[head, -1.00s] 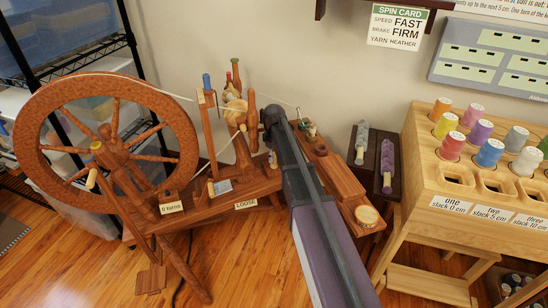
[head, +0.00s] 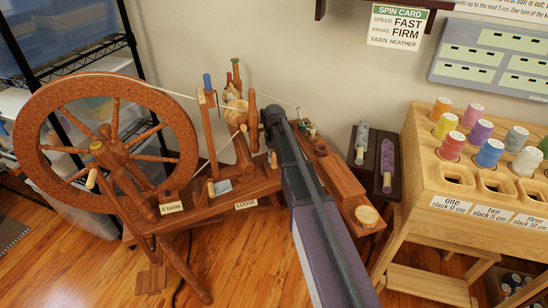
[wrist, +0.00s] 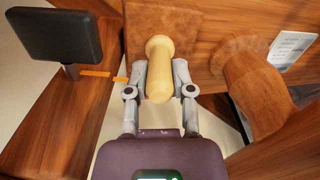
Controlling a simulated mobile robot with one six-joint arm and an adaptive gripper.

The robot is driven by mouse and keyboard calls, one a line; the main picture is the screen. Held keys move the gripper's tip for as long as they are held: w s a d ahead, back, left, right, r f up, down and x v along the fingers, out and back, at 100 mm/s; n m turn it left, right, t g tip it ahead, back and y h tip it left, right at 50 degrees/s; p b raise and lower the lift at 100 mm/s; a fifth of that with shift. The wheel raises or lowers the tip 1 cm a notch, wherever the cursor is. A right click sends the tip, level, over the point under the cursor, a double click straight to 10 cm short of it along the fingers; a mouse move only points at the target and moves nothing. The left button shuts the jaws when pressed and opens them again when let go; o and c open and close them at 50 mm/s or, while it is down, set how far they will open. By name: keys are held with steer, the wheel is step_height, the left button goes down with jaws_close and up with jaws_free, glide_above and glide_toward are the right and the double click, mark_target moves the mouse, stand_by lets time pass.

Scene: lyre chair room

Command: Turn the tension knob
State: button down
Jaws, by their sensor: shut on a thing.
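The tension knob (wrist: 159,66) is a pale yellow, rounded peg sticking out of the end of a brown wooden block (wrist: 165,28) in the wrist view. My gripper (wrist: 163,76) has one finger on each side of the knob and is shut on it. In the head view, my dark arm reaches to the right side of the spinning wheel (head: 188,141); my fingertips are hidden there. A tag (head: 245,204) on the wheel's bench reads LOOSE. Another tag (head: 172,208) mentions turns; its digit is too small to be sure of.
The spin card (head: 399,27) on the wall reads speed FAST, brake FIRM, yarn HEATHER. A wooden rack (head: 436,180) with coloured spools stands at the right. In the wrist view, a dark panel (wrist: 52,35) stands left of my gripper and a turned wooden post (wrist: 256,90) right of it.

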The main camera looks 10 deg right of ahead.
steer(key=shift+m, duration=0.5)
steer(key=shift+c, duration=2.4)
jaws_free()
steer(key=shift+n, duration=0.3)
